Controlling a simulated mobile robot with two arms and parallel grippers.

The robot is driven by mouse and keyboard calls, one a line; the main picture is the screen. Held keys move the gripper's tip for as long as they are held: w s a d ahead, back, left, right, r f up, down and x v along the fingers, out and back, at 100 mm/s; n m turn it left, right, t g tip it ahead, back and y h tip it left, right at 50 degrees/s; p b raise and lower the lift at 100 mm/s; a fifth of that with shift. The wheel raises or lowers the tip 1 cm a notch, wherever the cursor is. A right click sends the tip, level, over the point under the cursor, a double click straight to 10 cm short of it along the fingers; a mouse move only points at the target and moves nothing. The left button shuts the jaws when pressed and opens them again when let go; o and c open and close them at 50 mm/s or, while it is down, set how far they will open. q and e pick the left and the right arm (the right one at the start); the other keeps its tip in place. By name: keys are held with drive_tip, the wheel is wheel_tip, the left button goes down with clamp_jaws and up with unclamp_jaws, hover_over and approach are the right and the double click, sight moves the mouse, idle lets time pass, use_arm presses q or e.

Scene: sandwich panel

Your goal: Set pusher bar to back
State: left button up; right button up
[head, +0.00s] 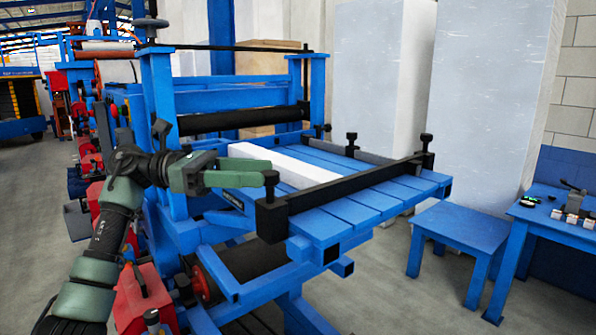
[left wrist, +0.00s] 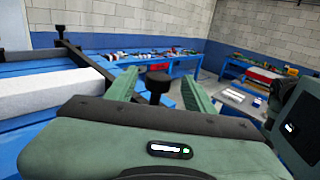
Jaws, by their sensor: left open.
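The pusher bar (head: 345,190) is a long black bar lying across the blue slatted table in the head view, with an upright black knob at its near end. It also shows in the left wrist view (left wrist: 90,60). My left gripper (head: 266,172) is open at the near end, level with the near knob. In the left wrist view the knob (left wrist: 158,82) stands between the two green fingers, with gaps on both sides. Whether the fingers reach fully past the knob is unclear. My right gripper is not in view.
A white panel (head: 287,165) lies on the slatted table (head: 375,200), behind the bar. Further back are a grey bar with black knobs and a black roller (head: 240,119) in the blue frame. A small blue table (head: 460,225) and a workbench stand to the right.

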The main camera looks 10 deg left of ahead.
sight(287, 203)
use_arm(q)
drive_tip(key=shift+w+d+r+p, duration=0.15)
drive_tip(key=shift+d+p, duration=0.15)
drive_tip(key=shift+d, duration=0.25)
drive_tip(key=shift+w+d+f+p, duration=0.1)
drive_tip(key=shift+d+p, duration=0.2)
drive_tip(key=shift+d, duration=0.25)
drive_tip(key=d, duration=0.2)
drive_tip(key=d+p, duration=0.1)
drive_tip(key=shift+w+d, duration=0.2)
drive_tip(key=shift+d, duration=0.2)
clamp_jaws()
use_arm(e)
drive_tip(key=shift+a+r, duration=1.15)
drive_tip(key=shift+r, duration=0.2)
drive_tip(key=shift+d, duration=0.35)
